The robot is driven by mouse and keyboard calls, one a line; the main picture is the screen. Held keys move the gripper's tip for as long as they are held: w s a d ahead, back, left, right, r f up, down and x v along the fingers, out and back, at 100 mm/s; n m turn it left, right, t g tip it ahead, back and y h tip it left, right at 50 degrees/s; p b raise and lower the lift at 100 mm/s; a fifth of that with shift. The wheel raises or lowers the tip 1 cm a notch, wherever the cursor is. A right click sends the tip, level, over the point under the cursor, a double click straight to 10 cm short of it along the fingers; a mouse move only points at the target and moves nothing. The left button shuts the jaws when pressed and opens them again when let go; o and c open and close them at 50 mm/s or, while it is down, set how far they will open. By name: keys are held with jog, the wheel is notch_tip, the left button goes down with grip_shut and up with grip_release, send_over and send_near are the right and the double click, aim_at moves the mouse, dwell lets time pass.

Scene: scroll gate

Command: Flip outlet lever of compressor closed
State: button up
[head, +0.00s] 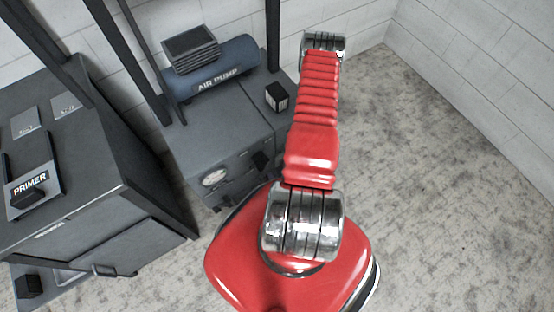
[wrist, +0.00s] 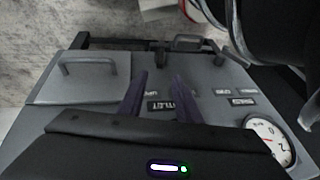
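The compressor is the grey cabinet (head: 215,135) under the blue AIR PUMP tank (head: 225,72) in the head view, left of my red arm. Its front panel (wrist: 225,80) fills much of the wrist view. A label reading "UTLET", its start covered, is the outlet label (wrist: 174,106). A small dark upright piece (wrist: 159,57), perhaps the outlet lever, stands beyond and between my fingertips; its position is hard to tell. My gripper (wrist: 159,78) is open, its two dark purple fingers apart with nothing visibly held. The gripper is hidden in the head view.
A round gauge (wrist: 272,142) sits right on the panel, near small labels. A lid with a bar handle (wrist: 88,64) is at the left. Dark posts and the PRIMER cabinet (head: 95,215) stand left in the head view. The floor (head: 440,180) at right is clear.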

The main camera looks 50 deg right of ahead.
jog(key=shift+r, duration=0.1)
jog(key=shift+c, duration=0.4)
